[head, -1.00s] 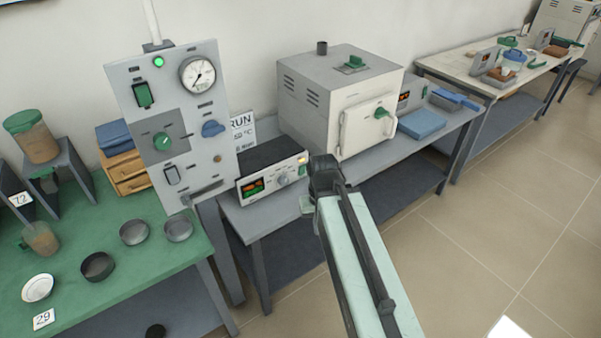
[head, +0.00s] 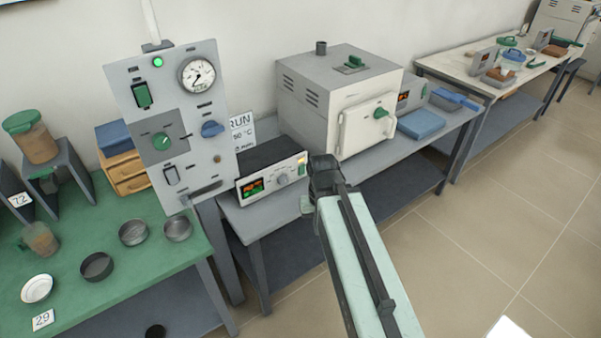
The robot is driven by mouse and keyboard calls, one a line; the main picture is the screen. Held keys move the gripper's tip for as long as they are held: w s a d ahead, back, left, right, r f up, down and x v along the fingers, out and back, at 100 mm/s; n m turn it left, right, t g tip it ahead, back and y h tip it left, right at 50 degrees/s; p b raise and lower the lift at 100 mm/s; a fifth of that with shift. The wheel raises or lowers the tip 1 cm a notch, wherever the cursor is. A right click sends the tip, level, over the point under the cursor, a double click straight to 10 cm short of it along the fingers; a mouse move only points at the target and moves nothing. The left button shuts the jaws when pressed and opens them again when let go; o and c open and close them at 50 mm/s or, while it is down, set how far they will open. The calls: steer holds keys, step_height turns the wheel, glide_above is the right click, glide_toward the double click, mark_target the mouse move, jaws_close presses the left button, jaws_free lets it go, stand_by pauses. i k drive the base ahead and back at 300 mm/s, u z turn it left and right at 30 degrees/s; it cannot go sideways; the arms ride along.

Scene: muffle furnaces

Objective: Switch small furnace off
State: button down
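My gripper (head: 308,203) is at the control box's right end, close to the bench edge. My own wrist hides most of its fingers, so its opening and any contact are unclear.
A grey panel (head: 210,104) with a gauge, switches and a lit green lamp rises on the left. The green table (head: 75,250) holds dishes and jars. A blue block (head: 420,125) lies right of the furnace.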

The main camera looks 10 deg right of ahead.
mark_target(302, 168)
steer(key=u, duration=2.65)
steer(key=k, duration=0.5)
steer(key=z, duration=0.1)
